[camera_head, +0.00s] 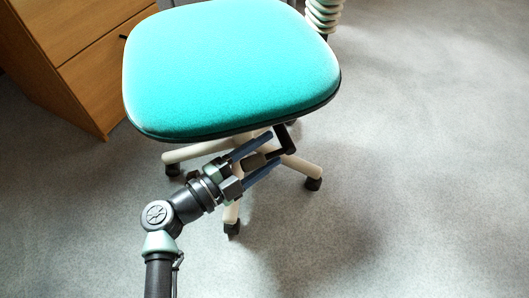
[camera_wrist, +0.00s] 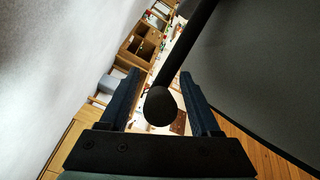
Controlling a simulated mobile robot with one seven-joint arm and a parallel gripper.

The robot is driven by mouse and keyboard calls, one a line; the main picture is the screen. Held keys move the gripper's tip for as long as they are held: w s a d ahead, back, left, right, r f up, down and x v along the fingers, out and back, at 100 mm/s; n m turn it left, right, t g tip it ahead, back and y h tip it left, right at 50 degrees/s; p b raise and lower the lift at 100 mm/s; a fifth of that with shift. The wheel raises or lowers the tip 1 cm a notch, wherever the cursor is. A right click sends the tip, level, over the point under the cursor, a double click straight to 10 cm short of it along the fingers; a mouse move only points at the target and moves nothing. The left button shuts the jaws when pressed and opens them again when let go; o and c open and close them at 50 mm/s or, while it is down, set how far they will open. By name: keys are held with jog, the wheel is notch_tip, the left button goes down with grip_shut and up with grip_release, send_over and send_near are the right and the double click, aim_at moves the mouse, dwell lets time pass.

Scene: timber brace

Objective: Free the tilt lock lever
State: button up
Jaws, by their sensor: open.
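The tilt lock lever (camera_head: 283,138) is a black bent rod below the front edge of the teal chair seat (camera_head: 230,65). In the wrist view, the lever (camera_wrist: 184,50) comes down from the top and ends in a round black knob (camera_wrist: 160,107). My gripper (camera_head: 274,150) is open under the seat edge, with its two dark blue fingers pointing at the lever. In the wrist view, the knob lies between the open fingers of my gripper (camera_wrist: 160,75), with visible gaps on both sides. Where the lever joins the chair is hidden by the seat.
The pale chair base (camera_head: 300,167) with black castors stands on the grey floor (camera_head: 420,180). A wooden drawer cabinet (camera_head: 80,60) is at the upper left. The seat's dark underside (camera_wrist: 260,60) fills the right of the wrist view. Floor to the right is clear.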

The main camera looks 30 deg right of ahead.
jog(key=shift+c, duration=0.3)
grip_shut()
dwell(1.1)
